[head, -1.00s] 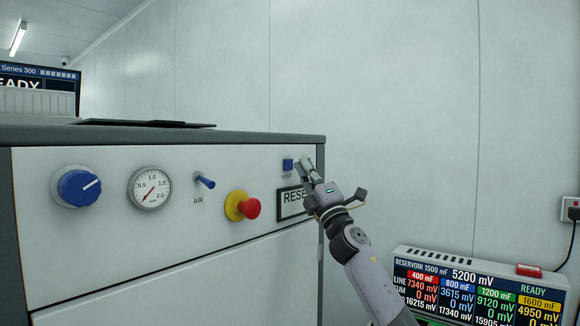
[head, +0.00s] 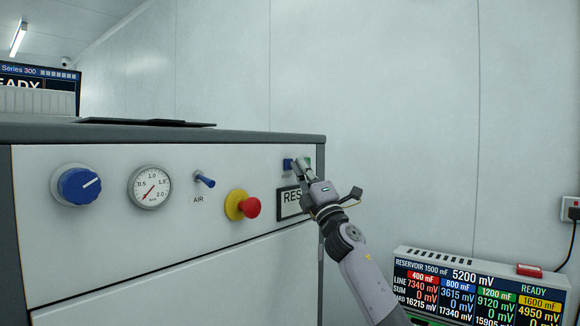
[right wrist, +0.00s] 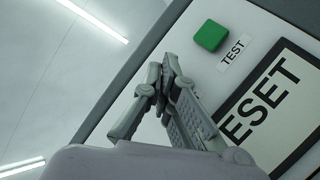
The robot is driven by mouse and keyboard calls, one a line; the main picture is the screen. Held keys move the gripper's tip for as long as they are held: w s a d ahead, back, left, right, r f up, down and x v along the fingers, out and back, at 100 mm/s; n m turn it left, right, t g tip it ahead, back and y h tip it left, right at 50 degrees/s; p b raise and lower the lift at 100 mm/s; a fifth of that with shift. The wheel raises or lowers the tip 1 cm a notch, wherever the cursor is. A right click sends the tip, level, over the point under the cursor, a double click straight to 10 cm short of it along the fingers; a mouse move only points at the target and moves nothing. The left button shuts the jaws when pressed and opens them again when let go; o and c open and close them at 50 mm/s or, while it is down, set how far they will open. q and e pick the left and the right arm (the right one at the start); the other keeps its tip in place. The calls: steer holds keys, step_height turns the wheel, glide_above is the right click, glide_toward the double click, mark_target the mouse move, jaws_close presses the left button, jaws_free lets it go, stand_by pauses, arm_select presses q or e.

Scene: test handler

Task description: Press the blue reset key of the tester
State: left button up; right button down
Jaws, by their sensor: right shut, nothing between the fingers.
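The blue reset key (head: 287,164) is a small square at the upper right of the tester's white front panel (head: 120,240). My right gripper (head: 298,163) is shut and empty, with its fingertips at the key's right edge in the head view. I cannot tell whether they touch it. In the right wrist view my shut fingertips (right wrist: 166,66) point at the panel, and the blue key is hidden there. A black-framed RESET plate (head: 290,203) sits below the key, partly covered by my gripper. My left gripper is not in view.
A green key (right wrist: 211,35) labelled TEST sits close beside my fingers; it also shows in the head view (head: 307,162). A red mushroom button (head: 250,208), an AIR toggle (head: 205,181), a gauge (head: 150,188) and a blue knob (head: 78,187) lie further left.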

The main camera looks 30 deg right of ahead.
steer(key=shift+w+a, duration=0.1)
steer(key=shift+w, duration=0.15)
steer(key=shift+s, duration=0.15)
stand_by(0.5)
steer(key=shift+s+d, duration=0.35)
steer(key=shift+s, duration=0.3)
steer(key=shift+p, duration=0.3)
steer(key=s, duration=0.1)
steer(key=s+d, duration=0.1)
steer(key=s, duration=0.1)
steer(key=s+p, duration=0.1)
steer(key=shift+s+d, duration=0.25)
steer(key=shift+d, duration=0.15)
steer(key=shift+f, duration=0.1)
